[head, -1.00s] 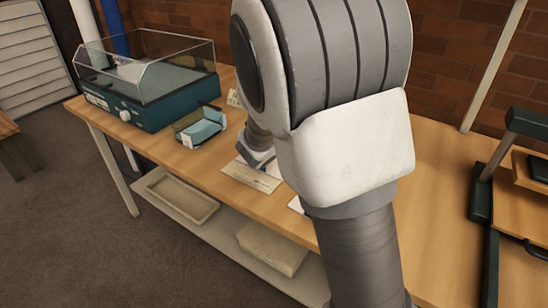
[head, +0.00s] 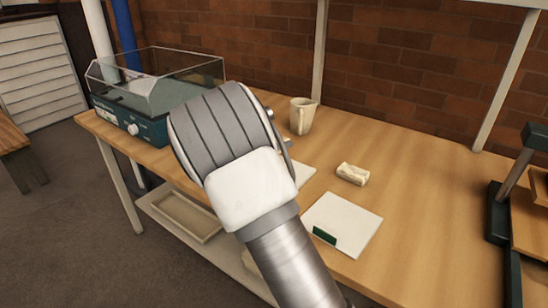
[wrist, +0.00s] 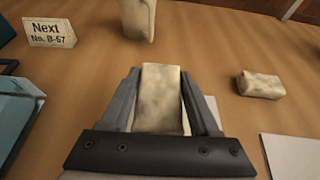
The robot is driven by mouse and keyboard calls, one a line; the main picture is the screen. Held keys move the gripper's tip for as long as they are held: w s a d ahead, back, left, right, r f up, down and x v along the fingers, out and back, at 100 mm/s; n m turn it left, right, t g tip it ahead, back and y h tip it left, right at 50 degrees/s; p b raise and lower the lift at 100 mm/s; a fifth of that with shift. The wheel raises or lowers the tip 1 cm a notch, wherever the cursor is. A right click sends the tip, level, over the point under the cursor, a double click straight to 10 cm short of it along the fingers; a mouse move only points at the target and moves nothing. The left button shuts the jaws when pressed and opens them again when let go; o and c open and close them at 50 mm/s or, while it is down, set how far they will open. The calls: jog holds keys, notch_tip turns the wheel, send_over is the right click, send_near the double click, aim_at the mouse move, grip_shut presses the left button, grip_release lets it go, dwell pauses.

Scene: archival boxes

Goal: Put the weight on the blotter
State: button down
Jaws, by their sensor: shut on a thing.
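My gripper (wrist: 160,95) is shut on a cream, mottled block, the weight (wrist: 161,100), which stands lengthwise between the two fingers in the wrist view. In the head view my arm hides the gripper and this weight. A white square sheet with a dark green patch at one corner (head: 345,222), possibly the blotter, lies flat on the table right of my arm. A white sheet's edge also shows at the lower right of the wrist view (wrist: 292,155). Whether the held weight touches anything below is hidden.
A second cream block (head: 352,174) lies behind the white sheet. A cream jug (head: 303,116) stands farther back. Another pale sheet (head: 303,173) is partly behind my arm. A teal machine with a clear cover (head: 150,100) stands left. A card reads "Next No. B-57" (wrist: 50,33).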

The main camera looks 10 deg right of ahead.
jog(key=shift+w+a+f, duration=0.45)
jog(key=shift+w+f, duration=0.15)
jog(key=shift+w, duration=0.25)
jog(key=shift+f+b, duration=0.95)
jog(key=shift+f, duration=0.9)
jog(key=shift+f, duration=0.15)
jog(key=shift+c, duration=0.6)
grip_release()
jog(key=shift+f, duration=0.1)
jog(key=shift+s, duration=0.1)
